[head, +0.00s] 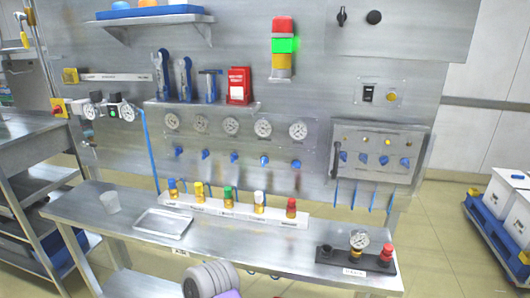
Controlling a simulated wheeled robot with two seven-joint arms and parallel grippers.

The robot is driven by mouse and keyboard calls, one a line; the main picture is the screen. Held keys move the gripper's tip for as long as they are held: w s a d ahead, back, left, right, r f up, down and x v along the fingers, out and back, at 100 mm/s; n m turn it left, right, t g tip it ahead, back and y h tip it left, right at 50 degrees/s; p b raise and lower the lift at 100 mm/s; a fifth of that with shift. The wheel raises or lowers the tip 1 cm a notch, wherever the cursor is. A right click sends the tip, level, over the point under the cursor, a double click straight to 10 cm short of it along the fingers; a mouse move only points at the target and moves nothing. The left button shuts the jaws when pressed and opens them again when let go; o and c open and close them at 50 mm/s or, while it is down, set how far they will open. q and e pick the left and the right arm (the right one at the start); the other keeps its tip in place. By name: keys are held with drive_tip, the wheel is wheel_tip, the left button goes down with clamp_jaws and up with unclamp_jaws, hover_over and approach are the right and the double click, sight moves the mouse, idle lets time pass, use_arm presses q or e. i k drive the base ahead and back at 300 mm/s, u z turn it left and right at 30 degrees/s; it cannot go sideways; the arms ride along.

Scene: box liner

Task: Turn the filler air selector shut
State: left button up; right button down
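I cannot tell which control is the filler air selector, as the labels are too small to read. A row of blue valve handles (234,157) sits on the steel wall panel below several round gauges (231,126). More blue handles (384,160) are on a framed panel at the right. A black lever-like knob (342,16) and a round black knob (374,17) are on the upper right panel. A black rocker-like switch (368,94) sits beside a yellow button (391,97). Neither gripper's fingers show; a grey ribbed part at the bottom edge seems to be mine.
A steel bench (245,236) runs below the panel. A signal tower (284,45) glows green. A cart (500,243) stands right.

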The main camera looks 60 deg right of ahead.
sight(204, 153)
drive_tip(key=z, duration=2)
